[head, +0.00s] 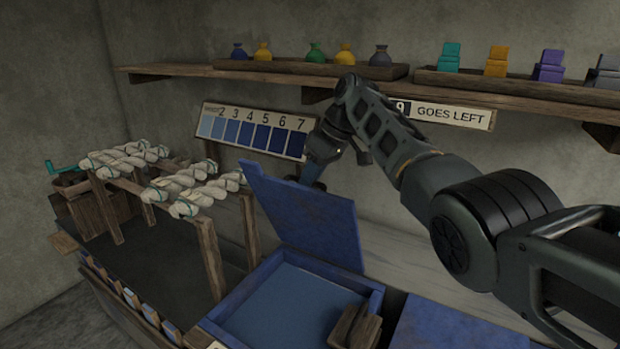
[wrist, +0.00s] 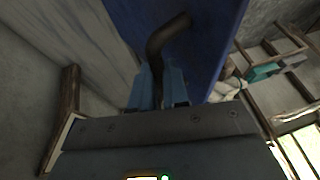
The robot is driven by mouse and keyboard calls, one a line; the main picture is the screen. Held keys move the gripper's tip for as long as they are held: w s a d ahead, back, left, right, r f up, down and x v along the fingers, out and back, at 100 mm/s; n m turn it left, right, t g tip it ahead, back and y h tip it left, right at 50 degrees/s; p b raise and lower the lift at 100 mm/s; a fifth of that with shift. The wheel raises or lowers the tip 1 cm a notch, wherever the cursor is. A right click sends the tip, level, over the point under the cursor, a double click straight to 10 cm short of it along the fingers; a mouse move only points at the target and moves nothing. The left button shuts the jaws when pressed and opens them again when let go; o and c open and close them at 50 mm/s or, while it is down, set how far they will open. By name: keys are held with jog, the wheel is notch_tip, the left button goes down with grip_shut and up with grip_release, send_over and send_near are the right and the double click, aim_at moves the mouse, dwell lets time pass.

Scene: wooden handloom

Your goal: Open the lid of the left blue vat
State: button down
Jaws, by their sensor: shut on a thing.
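The left blue vat (head: 290,298) has its blue lid (head: 305,215) raised steeply, leaning back toward the wall, and blue liquid shows inside. In the wrist view the lid (wrist: 200,45) fills the upper middle, with a dark bent handle (wrist: 168,36) on its outer face. My gripper (wrist: 160,88) is shut on this handle, its two light-blue fingers on either side of it. In the head view my gripper (head: 314,172) is behind the lid, near its upper edge, and its fingertips are mostly hidden by the lid.
A second blue vat lid (head: 455,325) lies closed at right. A wooden block (head: 354,326) sits at the open vat's front right corner. Skeins (head: 190,190) hang on a rack at left. A shelf (head: 160,72) and a blue shade chart (head: 252,131) are behind.

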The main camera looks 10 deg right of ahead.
jog(key=c, duration=1.2)
grip_release()
jog(key=shift+s+d+f, duration=0.1)
jog(key=shift+d+f, duration=0.15)
jog(key=shift+f, duration=0.25)
jog(key=shift+s+d+f, duration=0.1)
jog(key=shift+d+f, duration=0.1)
jog(key=shift+f, duration=0.3)
jog(key=shift+c, duration=0.2)
jog(key=shift+o, duration=0.6)
jog(key=shift+r, duration=0.1)
jog(key=shift+w+a+r, duration=0.1)
jog(key=shift+a+r, duration=0.15)
jog(key=w+v, duration=0.1)
jog(key=v, duration=0.6)
jog(key=shift+s+r+b, duration=0.35)
jog(key=shift+s+r, duration=0.05)
jog(key=shift+s, duration=0.1)
jog(key=shift+d, duration=0.15)
